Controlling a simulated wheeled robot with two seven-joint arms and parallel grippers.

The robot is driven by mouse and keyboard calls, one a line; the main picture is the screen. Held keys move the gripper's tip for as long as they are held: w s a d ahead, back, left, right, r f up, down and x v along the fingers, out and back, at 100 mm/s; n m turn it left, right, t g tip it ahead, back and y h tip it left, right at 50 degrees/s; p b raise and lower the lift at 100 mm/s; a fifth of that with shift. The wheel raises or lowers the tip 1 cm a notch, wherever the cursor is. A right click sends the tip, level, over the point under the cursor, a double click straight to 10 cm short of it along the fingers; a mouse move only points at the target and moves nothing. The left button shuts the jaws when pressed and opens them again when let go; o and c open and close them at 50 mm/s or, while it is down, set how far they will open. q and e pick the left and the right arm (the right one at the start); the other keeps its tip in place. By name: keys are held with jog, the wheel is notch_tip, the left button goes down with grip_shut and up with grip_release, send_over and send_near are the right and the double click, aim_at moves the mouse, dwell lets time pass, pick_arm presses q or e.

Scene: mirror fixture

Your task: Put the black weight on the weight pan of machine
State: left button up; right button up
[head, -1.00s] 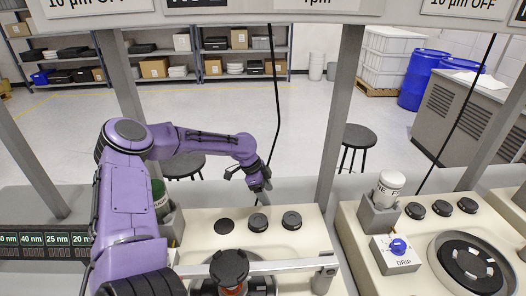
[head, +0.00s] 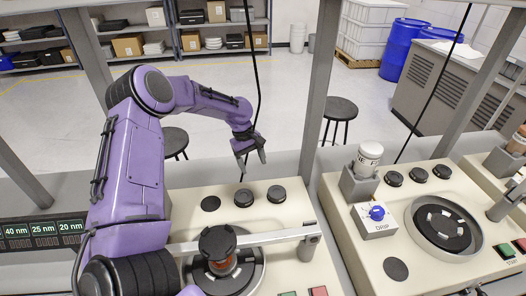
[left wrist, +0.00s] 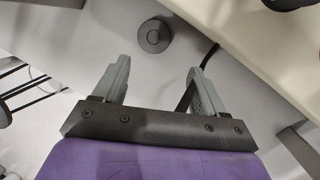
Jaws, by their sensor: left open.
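A black round piece (head: 217,243) stands over the machine's round dish; I cannot tell which part is the weight pan. My left gripper (head: 252,158) is open and empty, pointing down above and beyond the weights, apart from them. In the left wrist view its fingers (left wrist: 157,68) are spread, with a dark grey disc (left wrist: 153,36) beyond them. My right gripper is out of view.
A metal bar (head: 265,238) crosses the machine. A second machine (head: 335,215) at right carries several black discs, a white-capped jar (head: 369,158) and a blue-knobbed DRIP box (head: 377,222). Grey frame posts (head: 320,90) rise behind the machines. A black stool (head: 341,108) stands beyond.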

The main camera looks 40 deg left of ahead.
pick_arm(q)
jog(key=d+f+n, duration=0.1)
jog(key=f+n, duration=0.1)
jog(key=f, duration=0.1)
jog(key=w+d+f+n+p, duration=0.1)
jog(key=f+n, duration=0.1)
jog(key=f, duration=0.1)
jog(key=d+f+n, duration=0.1)
jog(key=f+n, duration=0.2)
jog(key=shift+w+f, duration=0.25)
jog(key=shift+f, duration=0.15)
jog(key=c, duration=1.3)
jog(key=shift+o, duration=0.2)
jog(key=shift+r, duration=0.15)
jog(key=d+v, duration=0.2)
jog(key=v, duration=0.6)
jog(key=w+d+r+v, duration=0.1)
jog(key=d+v, duration=0.1)
jog(key=v, duration=0.7)
jog(key=shift+w+r, duration=0.1)
jog(key=shift+r, duration=0.05)
